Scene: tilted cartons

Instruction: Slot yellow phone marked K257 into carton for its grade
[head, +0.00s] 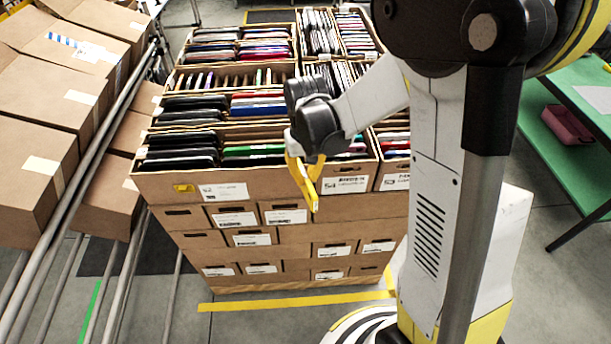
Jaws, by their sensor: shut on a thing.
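My gripper (307,178) hangs in front of the front row of open cartons, at the end of the dark wrist. It is shut on a narrow yellow piece, which I take to be the yellow phone (303,188). Yellow parts overlap there, so phone and fingers are hard to tell apart, and no K257 mark is readable. The open cartons stand in rows on a stack, filled with tilted phones. The front-left carton (210,189) has a white label and a yellow patch. The front-middle carton (355,170) and front-right carton (391,176) have labels too small to read surely.
Closed brown boxes (42,95) lie on a metal-railed rack (90,150) at the left. A green table (563,150) with a pink bin (568,125) stands at the right. My arm hides part of the right cartons.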

